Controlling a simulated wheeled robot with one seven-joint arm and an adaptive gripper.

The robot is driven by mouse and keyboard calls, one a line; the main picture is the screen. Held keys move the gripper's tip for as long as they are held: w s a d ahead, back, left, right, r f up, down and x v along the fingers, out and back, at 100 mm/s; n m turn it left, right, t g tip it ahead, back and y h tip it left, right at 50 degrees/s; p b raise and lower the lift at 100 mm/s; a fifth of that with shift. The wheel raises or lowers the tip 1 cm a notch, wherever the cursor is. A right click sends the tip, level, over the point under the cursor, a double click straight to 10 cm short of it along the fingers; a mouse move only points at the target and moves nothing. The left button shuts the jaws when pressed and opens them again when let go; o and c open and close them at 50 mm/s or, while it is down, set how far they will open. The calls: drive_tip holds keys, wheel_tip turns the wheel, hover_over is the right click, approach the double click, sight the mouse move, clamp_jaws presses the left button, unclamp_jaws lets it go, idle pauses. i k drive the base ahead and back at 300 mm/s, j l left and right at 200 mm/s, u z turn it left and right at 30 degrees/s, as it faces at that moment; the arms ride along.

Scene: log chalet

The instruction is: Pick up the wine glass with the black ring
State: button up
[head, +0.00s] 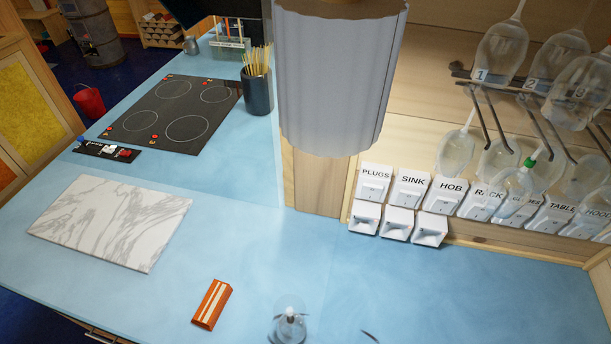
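Several clear wine glasses hang upside down from dark metal rails at the upper right. One glass (502,50) is in front of a number 1 and another (562,55) is by a number 2. A lower hanging glass (515,188) has a green ring (530,162) on its stem. I cannot make out a black ring on any glass; a small dark shape near the rail by number 1 is unclear. A clear glass object (289,325) stands on the counter at the bottom edge, partly cut off. My gripper is not in view.
Labelled white switches (375,184) line the wall below the glasses. The blue counter (480,290) is clear at right. A marble board (110,222), an orange striped block (212,304) and a hob (175,112) are at left.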

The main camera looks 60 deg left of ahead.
sight(289, 311)
drive_tip(key=l+u, duration=0.15)
drive_tip(key=u, duration=2.55)
drive_tip(key=k+j+z, duration=0.2)
drive_tip(key=j, duration=0.15)
drive_tip(key=k+j+z, duration=0.2)
drive_tip(key=j, duration=0.15)
drive_tip(key=i+j, duration=0.05)
